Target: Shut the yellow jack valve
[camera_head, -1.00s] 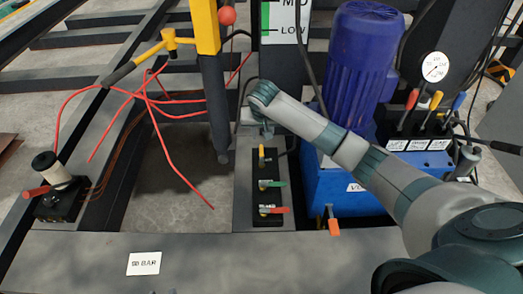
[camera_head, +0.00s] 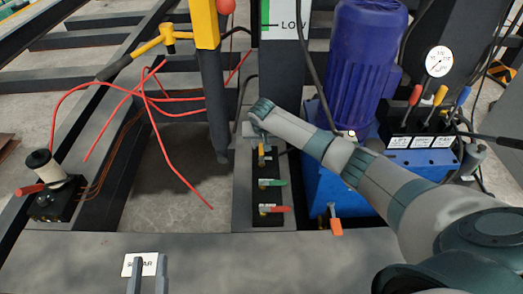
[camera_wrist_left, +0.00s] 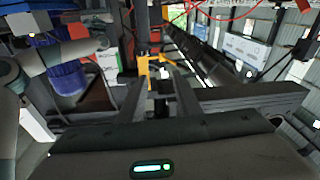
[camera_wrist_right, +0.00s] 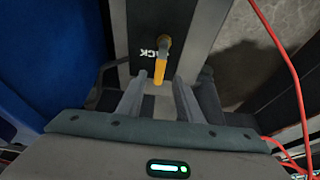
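The yellow jack valve lever (camera_head: 262,155) is at the far end of a black valve block (camera_head: 267,198), beyond a green and a red lever. In the right wrist view the yellow lever (camera_wrist_right: 160,66) lies lengthwise along the block, beside a partly covered label ending in "CK". My right gripper (camera_wrist_right: 159,88) is open, one finger on each side of the lever's free end, with gaps visible. In the head view my right gripper (camera_head: 257,130) is at the yellow lever, partly hidden by its wrist.
A blue pump unit with a blue motor (camera_head: 366,75) stands right of the block. An orange-handled valve (camera_head: 335,227) sticks out below it. Red hoses (camera_head: 165,125) hang loose at left, near a yellow post (camera_head: 204,25). A smaller block with a red lever (camera_head: 50,197) stands far left.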

